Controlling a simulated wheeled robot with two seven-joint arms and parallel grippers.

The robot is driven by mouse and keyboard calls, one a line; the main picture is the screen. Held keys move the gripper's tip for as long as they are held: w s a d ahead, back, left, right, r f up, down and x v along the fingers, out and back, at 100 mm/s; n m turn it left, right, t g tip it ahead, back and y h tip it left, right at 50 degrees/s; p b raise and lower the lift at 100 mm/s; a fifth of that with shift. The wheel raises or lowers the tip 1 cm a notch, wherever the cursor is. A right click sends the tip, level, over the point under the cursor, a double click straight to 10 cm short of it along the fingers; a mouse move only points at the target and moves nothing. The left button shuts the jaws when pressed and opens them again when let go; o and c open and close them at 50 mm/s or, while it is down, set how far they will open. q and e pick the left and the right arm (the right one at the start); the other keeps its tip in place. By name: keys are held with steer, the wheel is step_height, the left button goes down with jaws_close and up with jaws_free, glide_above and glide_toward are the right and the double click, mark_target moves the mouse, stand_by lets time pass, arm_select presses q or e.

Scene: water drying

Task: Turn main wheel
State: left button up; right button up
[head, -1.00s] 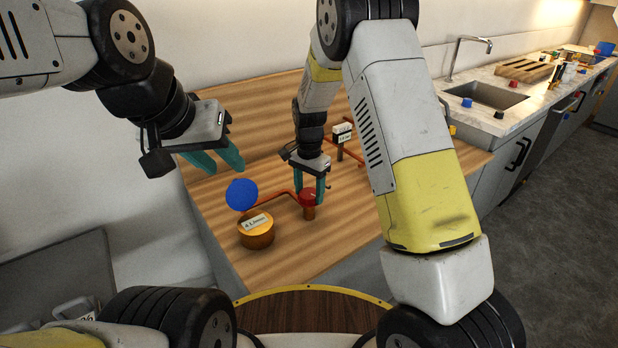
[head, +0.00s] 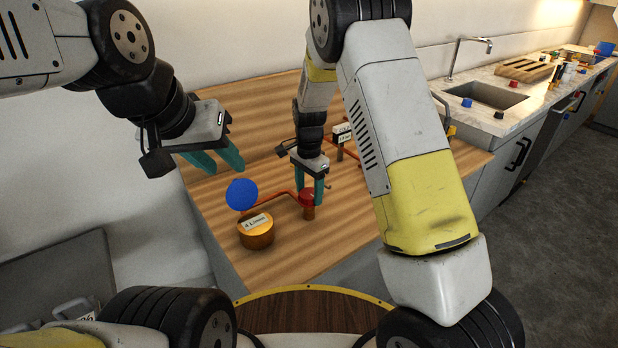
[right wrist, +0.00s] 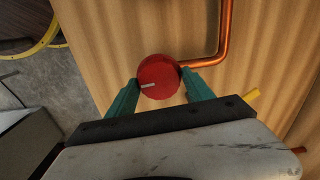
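The main wheel, a small red round knob (head: 307,194), sits on a short copper pipe over the wooden surface. In the right wrist view the red wheel (right wrist: 158,77) shows a pale mark on its face at the left. My right gripper (head: 311,190) points down at the wheel, with a teal finger on either side. In the right wrist view the tips of the right gripper (right wrist: 160,78) appear to press against opposite sides of the wheel. My left gripper (head: 222,164) hangs open and empty at the upper left, apart from everything.
A copper pipe (head: 270,199) runs from the wheel toward a blue disc (head: 242,194). A round orange-yellow container (head: 256,235) with a label stands in front. A small white labelled block (head: 342,133) stands behind. A counter with a sink (head: 485,96) is at the right.

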mark_target(309, 193)
steer(key=shift+o, duration=1.4)
step_height(309, 193, up, 8)
steer(key=shift+f, duration=0.1)
